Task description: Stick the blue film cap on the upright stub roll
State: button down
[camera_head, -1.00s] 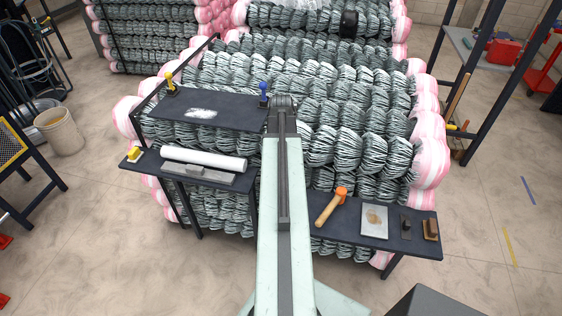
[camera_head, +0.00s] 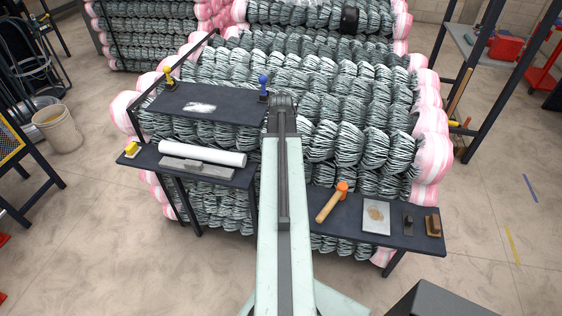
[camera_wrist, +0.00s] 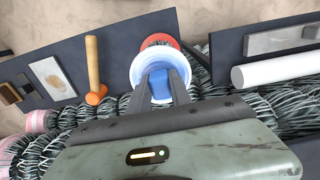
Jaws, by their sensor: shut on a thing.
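In the wrist view, my gripper (camera_wrist: 160,78) is shut on the blue film cap (camera_wrist: 142,62), a round, pale cap with a blue rim and a blue middle between the two dark fingers. A red round end (camera_wrist: 158,40) shows just past the cap's far edge; it may be the upright stub roll, mostly hidden behind the cap. I cannot tell whether the cap touches it. In the head view my own arm hides the gripper, the cap and the stub roll.
A dark shelf at right (camera_head: 322,228) holds an orange-headed mallet (camera_head: 332,201), a metal plate (camera_head: 376,215) and small tools. A left shelf (camera_head: 215,180) holds a white roll (camera_head: 202,154) and a grey bar. Stacked mesh rolls (camera_head: 350,145) stand behind and below.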

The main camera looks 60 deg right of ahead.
jog(key=c, duration=1.1)
grip_release()
jog(key=shift+r, duration=0.15)
notch_tip(320, 180, up, 8)
jog(key=p, duration=0.8)
jog(key=shift+f, duration=0.25)
